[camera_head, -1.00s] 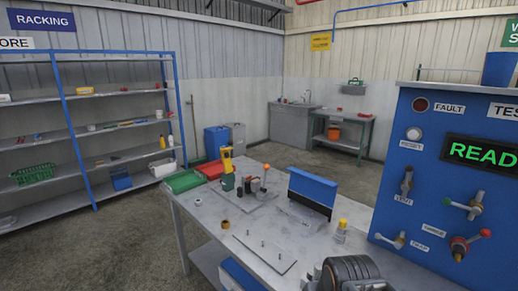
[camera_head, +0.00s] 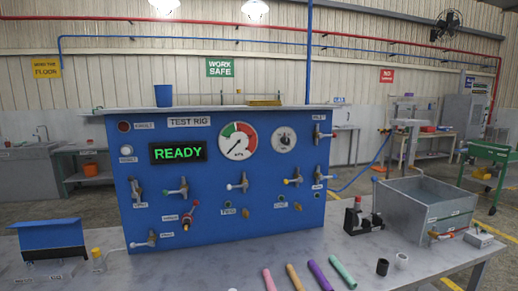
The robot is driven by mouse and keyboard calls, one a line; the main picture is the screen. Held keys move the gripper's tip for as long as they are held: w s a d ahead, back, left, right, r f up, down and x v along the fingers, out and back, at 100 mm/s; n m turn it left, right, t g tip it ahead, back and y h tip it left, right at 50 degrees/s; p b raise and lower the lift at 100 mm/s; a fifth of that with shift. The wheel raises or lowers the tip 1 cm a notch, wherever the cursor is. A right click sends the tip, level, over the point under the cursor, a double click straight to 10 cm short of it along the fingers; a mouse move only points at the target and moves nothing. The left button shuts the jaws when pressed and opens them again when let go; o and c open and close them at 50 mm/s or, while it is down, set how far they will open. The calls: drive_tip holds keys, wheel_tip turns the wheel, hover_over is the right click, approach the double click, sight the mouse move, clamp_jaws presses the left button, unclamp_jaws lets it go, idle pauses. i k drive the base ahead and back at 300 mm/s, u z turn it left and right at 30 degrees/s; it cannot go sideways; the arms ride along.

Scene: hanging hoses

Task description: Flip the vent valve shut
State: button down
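The blue test rig panel (camera_head: 110,160) stands on the grey bench in the middle of the view. The vent valve (camera_head: 137,190) seems to be the grey lever valve at the panel's left side, below the READY display (camera_head: 178,151). Its small label (camera_head: 140,206) is blurred now, but in the earlier view it looks like VENT. Its lever stands roughly upright, tilted a little to the left. Whether that is open or shut I cannot tell. My gripper is not in view.
Beside it are a green-tipped valve (camera_head: 177,190), a red-handled valve (camera_head: 189,215) and a lower left valve (camera_head: 147,239). Coloured tubes (camera_head: 320,274) lie at the bench front. A metal water tank (camera_head: 405,212) stands at right. A blue-topped stand (camera_head: 52,236) is at left.

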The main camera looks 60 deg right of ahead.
sight(131, 179)
drive_tip(key=z, duration=0.05)
drive_tip(key=k, duration=0.4)
drive_tip(key=u, duration=1.05)
drive_tip(key=i, duration=0.9)
drive_tip(key=z, duration=3.2)
drive_tip(key=i, duration=0.5)
